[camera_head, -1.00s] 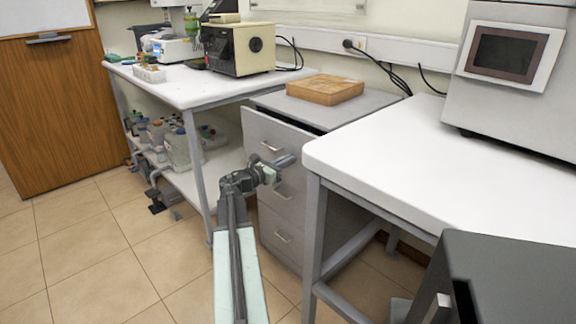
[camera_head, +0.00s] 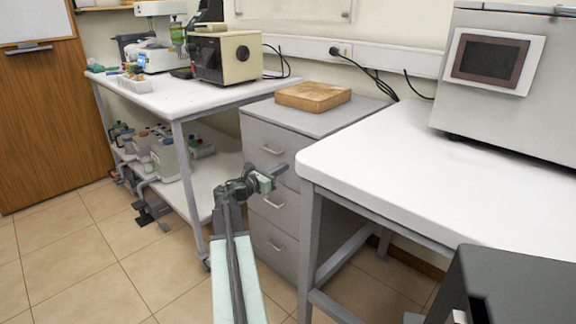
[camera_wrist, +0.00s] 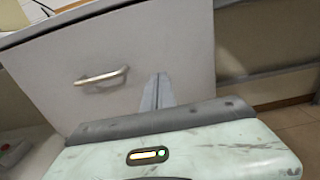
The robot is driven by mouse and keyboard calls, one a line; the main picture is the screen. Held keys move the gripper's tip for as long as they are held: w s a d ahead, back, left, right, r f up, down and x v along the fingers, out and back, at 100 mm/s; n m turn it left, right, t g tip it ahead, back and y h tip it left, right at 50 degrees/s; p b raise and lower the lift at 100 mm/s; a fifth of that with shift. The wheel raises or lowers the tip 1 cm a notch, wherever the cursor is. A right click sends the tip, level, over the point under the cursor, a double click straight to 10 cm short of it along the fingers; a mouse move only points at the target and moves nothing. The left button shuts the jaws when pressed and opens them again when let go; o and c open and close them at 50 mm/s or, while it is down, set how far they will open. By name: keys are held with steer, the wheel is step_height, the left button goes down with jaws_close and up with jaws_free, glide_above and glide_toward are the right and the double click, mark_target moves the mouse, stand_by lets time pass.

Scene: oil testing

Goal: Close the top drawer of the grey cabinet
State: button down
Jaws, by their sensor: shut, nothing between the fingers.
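The grey cabinet (camera_head: 289,215) stands between the two white tables. Its top drawer (camera_head: 262,137) looks flush with the cabinet body, with no visible gap under the cabinet top. The drawer's handle (camera_head: 272,151) is a silver bar, and it shows large in the wrist view (camera_wrist: 102,77). My gripper (camera_head: 278,170) is shut and empty, in front of the cabinet's drawer fronts. In the wrist view its fingers (camera_wrist: 158,92) point at the drawer front, right of the handle. I cannot tell whether the fingertips touch the drawer.
A wooden block (camera_head: 313,96) lies on the cabinet top. A white table (camera_head: 420,165) with a grey machine (camera_head: 495,90) stands close on the right. A white bench (camera_head: 185,92) with instruments is on the left. A dark box (camera_head: 510,285) is front right. Tiled floor (camera_head: 100,265) is open at left.

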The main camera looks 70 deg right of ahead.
steer(key=v, duration=0.9)
steer(key=shift+a, duration=0.15)
steer(key=shift+w, duration=0.1)
